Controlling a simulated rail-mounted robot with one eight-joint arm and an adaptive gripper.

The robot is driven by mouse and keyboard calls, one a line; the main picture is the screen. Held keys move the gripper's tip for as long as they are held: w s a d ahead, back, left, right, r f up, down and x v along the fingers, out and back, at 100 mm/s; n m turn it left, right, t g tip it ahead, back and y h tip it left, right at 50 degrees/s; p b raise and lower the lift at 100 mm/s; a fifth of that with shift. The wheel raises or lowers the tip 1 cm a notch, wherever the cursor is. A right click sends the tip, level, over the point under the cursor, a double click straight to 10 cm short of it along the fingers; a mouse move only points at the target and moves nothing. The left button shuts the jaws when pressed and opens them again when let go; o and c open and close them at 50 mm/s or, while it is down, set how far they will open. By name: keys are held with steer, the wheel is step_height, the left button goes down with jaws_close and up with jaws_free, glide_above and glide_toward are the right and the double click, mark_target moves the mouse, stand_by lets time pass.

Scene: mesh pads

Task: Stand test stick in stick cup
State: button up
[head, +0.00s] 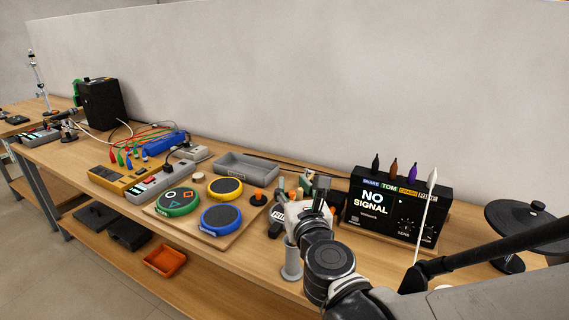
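A thin white stick (427,218), which looks like the test stick, shows nearly upright and slightly tilted in front of the black "NO SIGNAL" module. Its lower end is near a dark arm part; I cannot tell what supports it. A grey cylinder on a round base (291,265), possibly the stick cup, stands near the table's front edge, partly behind my arm. My gripper (315,192) is over the table, left of the module and apart from the stick in the picture. My wrist hides much of it, so its fingers are unclear.
The black module (384,212) has several coloured markers on top. Round green, yellow and blue pads (221,217) sit on a board at the left. A grey tray (247,167) lies behind them. A black cymbal pad (528,216) stands at the right. A wall closes the back.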

steer(key=shift+s, duration=0.1)
steer(key=s+d, duration=0.2)
steer(key=s, duration=0.9)
steer(key=shift+s, duration=0.3)
steer(key=shift+a, duration=0.1)
stand_by(0.4)
